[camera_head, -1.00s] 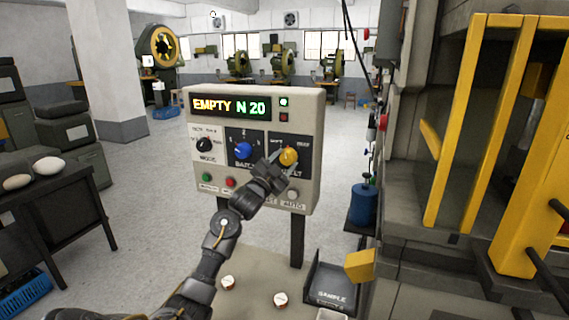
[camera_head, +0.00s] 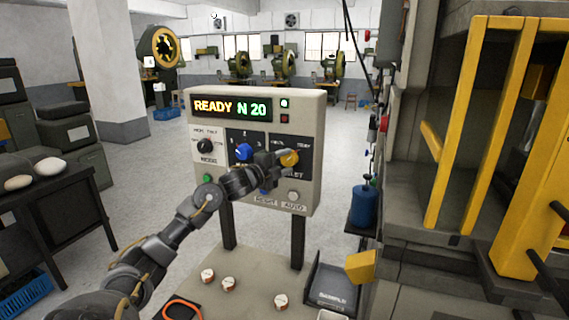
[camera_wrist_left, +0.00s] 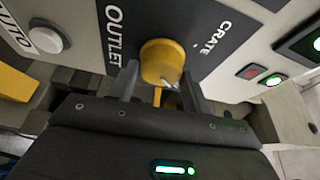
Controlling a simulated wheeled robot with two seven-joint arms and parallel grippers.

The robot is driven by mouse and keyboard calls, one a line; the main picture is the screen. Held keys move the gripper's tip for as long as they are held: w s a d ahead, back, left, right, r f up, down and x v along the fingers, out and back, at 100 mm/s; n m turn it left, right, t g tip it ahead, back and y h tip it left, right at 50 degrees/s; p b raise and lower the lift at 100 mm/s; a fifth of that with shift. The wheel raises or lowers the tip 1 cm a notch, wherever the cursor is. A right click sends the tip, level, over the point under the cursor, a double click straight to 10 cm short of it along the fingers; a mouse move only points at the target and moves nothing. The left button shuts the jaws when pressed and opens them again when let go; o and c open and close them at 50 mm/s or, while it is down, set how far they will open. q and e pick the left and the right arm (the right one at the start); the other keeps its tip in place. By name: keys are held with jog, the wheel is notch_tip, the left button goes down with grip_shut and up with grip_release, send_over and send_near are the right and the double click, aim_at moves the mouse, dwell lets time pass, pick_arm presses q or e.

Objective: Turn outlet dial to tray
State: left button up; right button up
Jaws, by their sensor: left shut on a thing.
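The yellow outlet dial (camera_head: 289,158) sits on the right of the grey control panel (camera_head: 313,130). It also shows in the left wrist view (camera_wrist_left: 160,58), between the OUTLET and CRATE labels. My left gripper (camera_head: 279,160) reaches it from the left and is shut on it. In the left wrist view, my gripper's fingers (camera_wrist_left: 161,82) stand on either side of the dial. The dial's pointer direction is unclear. The panel's display (camera_head: 230,108) reads READY N 20. My right gripper is not in view.
A blue dial (camera_head: 244,152) and a black mode dial (camera_head: 205,146) are left of the outlet dial. Small round pieces (camera_head: 228,284) lie on the table below, beside a dark sample tray (camera_head: 332,286). A yellow-framed machine (camera_head: 452,120) stands close on the right.

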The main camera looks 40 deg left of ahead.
pick_arm(q)
jog(key=shift+m, duration=0.5)
jog(key=o, duration=1)
jog(key=shift+c, duration=0.2)
jog(key=shift+s, duration=0.1)
jog(key=shift+s+f, duration=0.15)
jog(key=shift+s, duration=0.1)
jog(key=s+b, duration=0.4)
jog(key=s, duration=0.6)
jog(key=shift+a+r+b, duration=0.2)
jog(key=shift+a+b, duration=0.1)
jog(key=shift+b, duration=0.05)
